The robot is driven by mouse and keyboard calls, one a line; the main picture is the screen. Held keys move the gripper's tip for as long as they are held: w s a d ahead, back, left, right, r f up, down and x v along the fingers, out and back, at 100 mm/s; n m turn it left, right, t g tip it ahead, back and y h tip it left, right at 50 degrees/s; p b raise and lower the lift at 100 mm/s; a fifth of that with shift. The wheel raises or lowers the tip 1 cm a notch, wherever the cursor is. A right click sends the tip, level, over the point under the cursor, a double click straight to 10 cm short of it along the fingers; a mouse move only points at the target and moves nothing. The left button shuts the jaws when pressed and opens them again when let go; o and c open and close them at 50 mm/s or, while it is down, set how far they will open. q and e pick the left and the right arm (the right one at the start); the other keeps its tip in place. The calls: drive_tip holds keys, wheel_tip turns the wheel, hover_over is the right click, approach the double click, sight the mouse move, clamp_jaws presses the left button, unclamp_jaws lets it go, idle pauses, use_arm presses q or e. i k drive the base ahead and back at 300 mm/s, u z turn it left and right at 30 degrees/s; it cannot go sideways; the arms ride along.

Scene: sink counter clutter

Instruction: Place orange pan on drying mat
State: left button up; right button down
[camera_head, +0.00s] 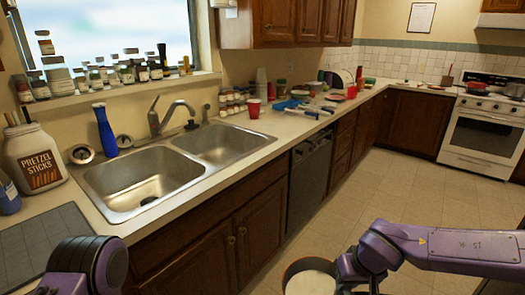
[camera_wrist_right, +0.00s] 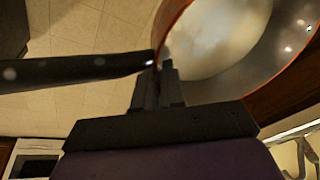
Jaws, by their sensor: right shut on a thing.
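The orange pan (camera_head: 312,283) shows in part at the bottom edge of the head view, held over the floor in front of the cabinets. In the right wrist view the pan (camera_wrist_right: 225,40) has an orange rim, a shiny metal inside and a black handle (camera_wrist_right: 80,70). My right gripper (camera_wrist_right: 162,78) is shut on the pan where the handle meets the rim. The grey drying mat (camera_head: 45,245) lies on the counter at the lower left, left of the sink, with its visible part bare. My left arm shows at the lower left, but its gripper is out of view.
The double sink (camera_head: 180,165) lies right of the mat. A pretzel sticks jar (camera_head: 35,160) and a blue bottle (camera_head: 105,132) stand behind the mat and sink. A red cup (camera_head: 254,108) and clutter fill the counter farther right. The floor (camera_head: 400,185) is clear.

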sight(54, 238)
drive_tip(key=u, duration=3.9)
drive_tip(key=k, duration=0.6)
drive_tip(key=z, duration=1.5)
